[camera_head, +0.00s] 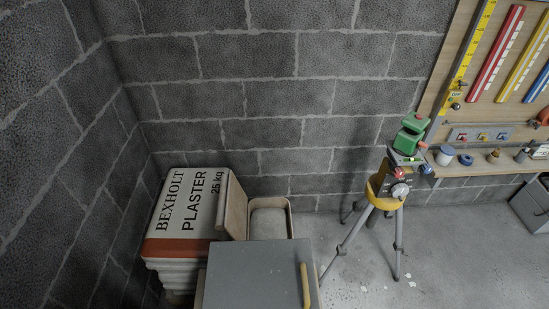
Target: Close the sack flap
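A white sack (180,225) printed "BEXHOLT PLASTER 25 kg", with a red-brown band along its front edge, lies on top of a pile at the lower left. A tan panel (235,208) stands tilted up along the sack's right side. It looks like the raised flap, but I cannot tell where it is hinged. A beige open-topped container (270,204) with a pale grey inside sits just right of the panel. Neither of my grippers is in view.
A grey flat-topped box (255,270) with a yellow handle (305,285) stands in front and hides the container's near side. A tripod (350,240) carrying a yellow and green device stands to the right. A tool board and shelf (480,170) are at far right. Block walls close the back and left.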

